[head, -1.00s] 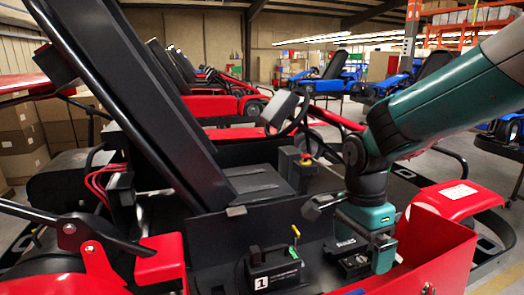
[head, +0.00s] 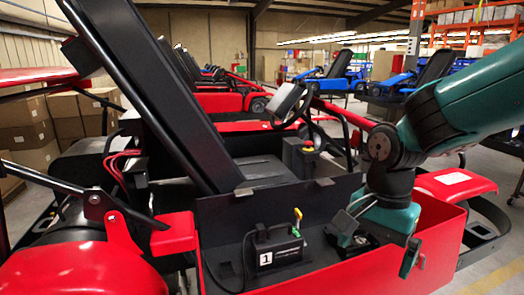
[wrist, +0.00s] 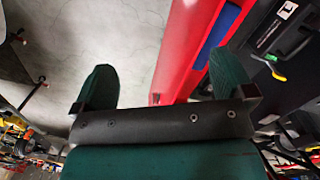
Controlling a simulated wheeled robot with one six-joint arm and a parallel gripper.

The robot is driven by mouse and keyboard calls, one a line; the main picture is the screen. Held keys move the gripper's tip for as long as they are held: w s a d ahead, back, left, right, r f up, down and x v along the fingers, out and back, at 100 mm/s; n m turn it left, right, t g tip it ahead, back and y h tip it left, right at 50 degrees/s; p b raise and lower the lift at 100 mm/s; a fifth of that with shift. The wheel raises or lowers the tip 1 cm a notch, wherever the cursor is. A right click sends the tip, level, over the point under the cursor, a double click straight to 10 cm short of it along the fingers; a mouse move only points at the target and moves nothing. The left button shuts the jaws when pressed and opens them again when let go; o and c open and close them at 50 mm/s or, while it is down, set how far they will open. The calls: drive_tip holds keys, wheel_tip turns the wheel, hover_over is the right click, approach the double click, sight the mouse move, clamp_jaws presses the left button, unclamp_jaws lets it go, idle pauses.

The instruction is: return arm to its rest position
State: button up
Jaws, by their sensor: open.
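My gripper (head: 380,242) hangs at the end of my teal arm, over the right part of the kart's red-sided tray (head: 385,268) in the head view. In the wrist view my gripper (wrist: 162,82) has its two teal fingers spread wide, with nothing between them. Past the fingers are grey floor and the red tray wall (wrist: 182,45). My arm is bent, with the upper link coming in from the right edge. A dark device in the tray is partly hidden behind my gripper.
A black box marked 1 (head: 275,248), with a yellow lever and a green part, sits in the tray left of my gripper. The black seat (head: 150,90) and steering wheel (head: 292,103) rise behind. Cardboard boxes (head: 25,125) stand at left. Floor at lower right is clear.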

drive_tip(key=s+a+f+n+y+b, duration=0.1)
drive_tip(key=s+a+n+b, duration=0.1)
drive_tip(key=s+n, duration=0.5)
drive_tip(key=s+a+f+n+t+y+b, duration=0.1)
drive_tip(key=s+f+n+y+b, duration=0.1)
drive_tip(key=s+n+b, duration=0.3)
drive_tip(key=s+n, duration=0.2)
drive_tip(key=n, duration=0.2)
drive_tip(key=shift+s+a+f+y, duration=0.15)
drive_tip(key=shift+s+a+y, duration=0.15)
drive_tip(key=shift+s+a, duration=0.05)
